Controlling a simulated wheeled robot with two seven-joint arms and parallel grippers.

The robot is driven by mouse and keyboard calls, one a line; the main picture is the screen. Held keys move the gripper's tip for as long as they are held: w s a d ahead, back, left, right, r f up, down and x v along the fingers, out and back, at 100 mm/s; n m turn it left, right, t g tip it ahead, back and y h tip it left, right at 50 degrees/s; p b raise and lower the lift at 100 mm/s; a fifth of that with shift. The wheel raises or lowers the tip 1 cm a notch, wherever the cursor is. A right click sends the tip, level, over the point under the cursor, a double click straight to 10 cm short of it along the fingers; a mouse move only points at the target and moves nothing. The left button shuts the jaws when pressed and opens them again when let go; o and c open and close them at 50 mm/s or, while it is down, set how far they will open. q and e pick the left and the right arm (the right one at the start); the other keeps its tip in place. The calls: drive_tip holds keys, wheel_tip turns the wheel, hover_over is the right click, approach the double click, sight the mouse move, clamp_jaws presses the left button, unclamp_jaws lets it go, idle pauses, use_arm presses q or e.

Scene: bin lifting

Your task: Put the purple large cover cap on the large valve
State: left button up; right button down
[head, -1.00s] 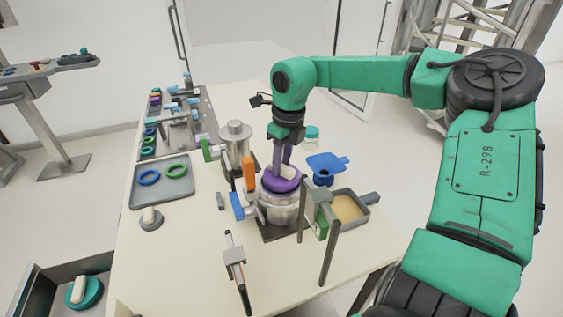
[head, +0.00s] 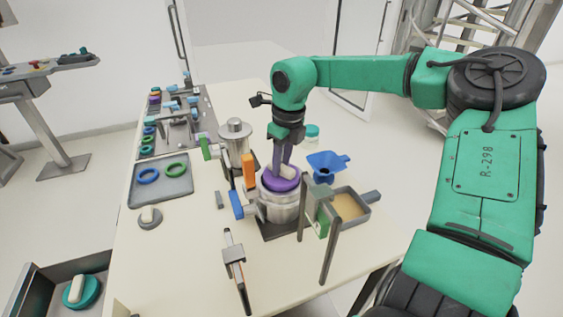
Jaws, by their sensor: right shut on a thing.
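The purple large cover cap (head: 281,184) sits at the top of the large metal valve (head: 281,210), near the middle of the head view. Whether it is fully seated cannot be told. My right gripper (head: 286,166) reaches down from above and is shut on the cap at its pale handle. The fingers hide part of the handle. My left gripper is not in view.
An orange handle (head: 249,172) and a blue handle (head: 236,204) stand close left of the valve. A blue funnel (head: 327,162) and a pan (head: 351,208) are to its right. A metal cylinder (head: 235,138) stands behind. The table's front left is mostly clear.

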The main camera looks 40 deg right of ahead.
sight(282, 166)
drive_tip(key=shift+c, duration=0.2)
unclamp_jaws()
idle(0.4)
drive_tip(key=shift+r+p, duration=2.3)
drive_tip(key=shift+r, duration=0.95)
drive_tip(key=shift+f, duration=0.1)
